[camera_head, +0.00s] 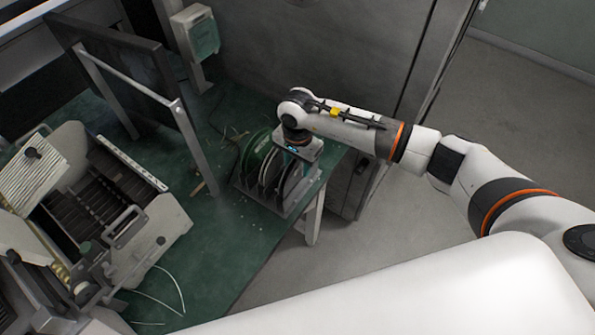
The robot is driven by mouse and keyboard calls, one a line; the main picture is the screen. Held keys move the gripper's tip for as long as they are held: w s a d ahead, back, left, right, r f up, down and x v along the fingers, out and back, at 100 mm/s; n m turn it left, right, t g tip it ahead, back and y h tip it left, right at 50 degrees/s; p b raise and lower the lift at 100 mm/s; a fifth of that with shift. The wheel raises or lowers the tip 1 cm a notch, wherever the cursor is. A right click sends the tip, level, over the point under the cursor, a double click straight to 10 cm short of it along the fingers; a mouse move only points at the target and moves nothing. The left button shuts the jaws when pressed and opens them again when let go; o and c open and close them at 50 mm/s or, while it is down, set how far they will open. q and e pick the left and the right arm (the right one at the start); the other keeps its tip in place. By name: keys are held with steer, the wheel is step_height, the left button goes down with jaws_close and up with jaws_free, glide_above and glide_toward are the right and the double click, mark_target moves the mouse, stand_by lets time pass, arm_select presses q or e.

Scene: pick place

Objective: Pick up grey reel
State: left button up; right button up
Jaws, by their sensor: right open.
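Several reels stand upright side by side in a grey rack (283,207) at the right end of the green table. The leftmost is a green reel (254,150); dark reels are beside it. A grey reel (295,186) is at the right of the row, partly covered from above by my right gripper. My right gripper (292,160) points down over the reels, open; its fingertips are largely hidden, so I cannot tell whether they touch the reel. My left gripper is not in view.
The green table (222,250) has bare room left of the rack. A metal machine (110,215) stands at the left, with a dark framed panel (125,70) behind it. A grey cabinet (330,55) stands close behind the reels. Loose wire lies near the front.

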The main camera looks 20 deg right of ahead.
jaws_close()
